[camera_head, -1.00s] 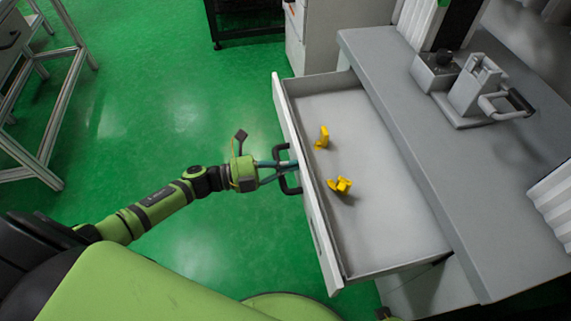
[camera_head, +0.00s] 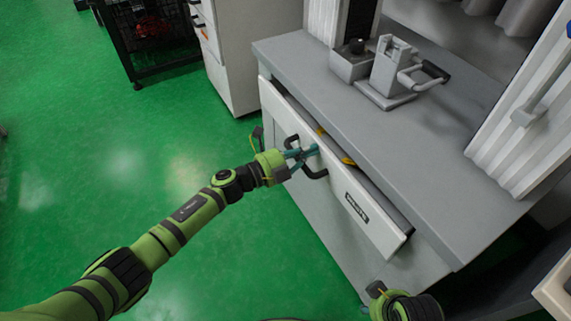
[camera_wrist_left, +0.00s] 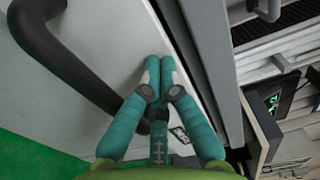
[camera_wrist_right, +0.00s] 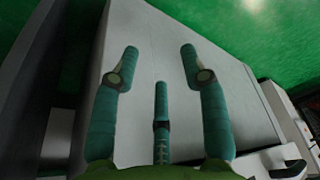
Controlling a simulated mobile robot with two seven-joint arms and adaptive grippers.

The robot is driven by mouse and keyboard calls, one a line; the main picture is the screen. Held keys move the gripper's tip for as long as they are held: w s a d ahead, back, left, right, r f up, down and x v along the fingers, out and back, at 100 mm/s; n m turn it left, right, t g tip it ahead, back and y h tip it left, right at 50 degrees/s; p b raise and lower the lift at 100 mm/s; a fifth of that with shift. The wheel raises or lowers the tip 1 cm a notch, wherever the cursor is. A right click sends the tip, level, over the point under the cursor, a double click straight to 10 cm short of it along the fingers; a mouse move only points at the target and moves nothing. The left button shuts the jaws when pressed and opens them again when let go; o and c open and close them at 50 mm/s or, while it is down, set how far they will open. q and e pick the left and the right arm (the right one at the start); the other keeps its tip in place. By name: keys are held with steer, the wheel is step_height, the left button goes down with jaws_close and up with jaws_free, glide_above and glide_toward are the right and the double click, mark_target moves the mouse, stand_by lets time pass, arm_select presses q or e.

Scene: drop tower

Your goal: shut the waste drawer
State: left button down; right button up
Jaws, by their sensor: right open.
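The waste drawer (camera_head: 378,222) is a white-fronted drawer under the grey worktop. A narrow gap shows along its top, so it stands slightly out. Its dark bar handle (camera_head: 316,174) is on the front; it also shows in the left wrist view (camera_wrist_left: 70,60). My left gripper (camera_head: 314,151) is at the handle, its fingertips at the drawer front. In the left wrist view its fingers (camera_wrist_left: 160,65) are together with nothing seen between them, beside the handle bar. My right gripper (camera_wrist_right: 158,55) is open and empty, facing a pale grey panel; its arm shows low in the head view.
Bits of yellow pieces (camera_head: 348,160) show in the drawer gap. A grey fixture with a handle (camera_head: 392,75) stands on the worktop (camera_head: 300,62). A white cabinet (camera_head: 235,60) and a black mesh cage (camera_head: 150,35) stand behind. The green floor at left is clear.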

mark_target(316, 169)
arm_select(q)
steer(key=x, duration=0.2)
steer(key=shift+w+d+f+b, duration=0.1)
steer(key=shift+w+d+b, duration=0.2)
steer(key=shift+b, duration=0.1)
steer(key=shift+d, duration=0.1)
arm_select(e)
steer(key=v, duration=0.3)
steer(key=shift+r, duration=0.25)
arm_select(q)
steer(key=shift+r, duration=0.25)
